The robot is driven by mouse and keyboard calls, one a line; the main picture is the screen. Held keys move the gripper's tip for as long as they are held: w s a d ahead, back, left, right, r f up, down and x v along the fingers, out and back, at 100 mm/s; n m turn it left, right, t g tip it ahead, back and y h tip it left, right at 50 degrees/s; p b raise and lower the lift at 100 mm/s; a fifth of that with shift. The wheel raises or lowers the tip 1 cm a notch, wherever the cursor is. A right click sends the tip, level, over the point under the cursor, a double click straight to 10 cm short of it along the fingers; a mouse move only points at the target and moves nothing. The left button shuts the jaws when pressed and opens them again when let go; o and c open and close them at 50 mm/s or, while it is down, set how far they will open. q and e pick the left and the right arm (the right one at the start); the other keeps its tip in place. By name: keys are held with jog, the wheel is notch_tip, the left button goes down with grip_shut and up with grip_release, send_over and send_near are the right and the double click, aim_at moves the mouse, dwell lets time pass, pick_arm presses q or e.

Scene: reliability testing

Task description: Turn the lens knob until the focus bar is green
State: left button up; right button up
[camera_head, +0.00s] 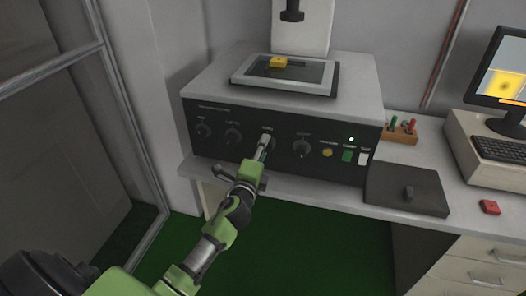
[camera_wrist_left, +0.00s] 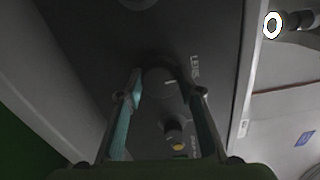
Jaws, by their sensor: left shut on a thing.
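The lens knob (camera_wrist_left: 160,80) is a dark round knob with a pale mark, beside lettering that looks like "LENS" in the left wrist view. My left gripper (camera_wrist_left: 167,92) has its two fingers on either side of it and is shut on it. In the head view my left gripper (camera_head: 262,150) reaches the third knob from the left on the black front panel (camera_head: 220,154), and its fingers partly cover that knob. The monitor (camera_head: 505,72) shows a yellow picture with an orange bar (camera_head: 514,103) under it. My right gripper is not in view.
A yellow sample (camera_head: 278,62) lies on the stage on top.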

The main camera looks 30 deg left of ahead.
pick_arm(q)
jog(key=shift+f+n, duration=0.15)
jog(key=shift+n, duration=3.65)
jog(key=o, duration=1.1)
jog(key=v, duration=1.2)
jog(key=shift+s+f, duration=0.1)
